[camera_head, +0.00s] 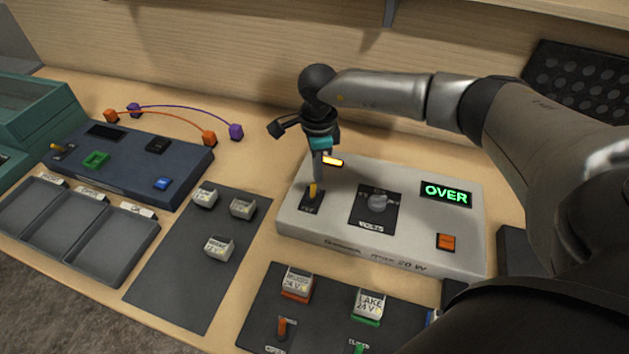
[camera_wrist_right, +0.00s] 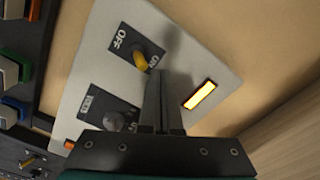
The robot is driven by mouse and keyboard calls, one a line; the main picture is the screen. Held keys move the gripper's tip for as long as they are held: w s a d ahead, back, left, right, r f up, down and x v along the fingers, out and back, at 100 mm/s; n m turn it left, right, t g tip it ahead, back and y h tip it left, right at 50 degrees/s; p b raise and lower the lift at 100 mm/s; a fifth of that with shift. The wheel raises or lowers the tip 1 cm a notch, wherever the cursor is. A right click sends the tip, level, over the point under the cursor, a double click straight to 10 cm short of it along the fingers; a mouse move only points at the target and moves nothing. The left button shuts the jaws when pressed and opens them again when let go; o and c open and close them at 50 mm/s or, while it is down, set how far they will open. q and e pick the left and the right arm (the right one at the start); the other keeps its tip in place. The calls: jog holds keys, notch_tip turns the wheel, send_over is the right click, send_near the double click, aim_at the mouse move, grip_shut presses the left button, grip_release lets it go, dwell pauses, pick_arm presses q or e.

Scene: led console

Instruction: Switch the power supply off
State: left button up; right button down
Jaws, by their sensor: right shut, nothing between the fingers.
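The power supply (camera_head: 300,228) is a light grey box on the table. Its yellow toggle switch (camera_head: 313,190) sits on a black plate at the left end. In the right wrist view the yellow lever (camera_wrist_right: 140,61) leans toward the ON label, away from OFF. A lamp (camera_head: 333,161) on the box glows yellow; it also shows in the wrist view (camera_wrist_right: 199,95). The green display (camera_head: 446,194) reads OVER. My right gripper (camera_head: 318,180) is shut and empty, pointing down with its tips right beside the lever. I cannot tell whether they touch it. My left gripper is out of view.
The box also has a VOLTS knob (camera_head: 377,202) and an orange button (camera_head: 446,242). A dark blue console (camera_head: 130,165) with two cables behind it stands left. A grey mat (camera_head: 185,280) with several blocks and a dark board (camera_head: 325,310) lie in front.

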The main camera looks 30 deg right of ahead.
jog(key=shift+s+a, duration=0.15)
jog(key=shift+s+a+p, duration=0.6)
jog(key=shift+a+p, duration=0.1)
notch_tip(320, 180, up, 7)
jog(key=p, duration=0.4)
jog(key=shift+w+d, duration=0.3)
jog(key=shift+d, duration=0.05)
dwell(0.7)
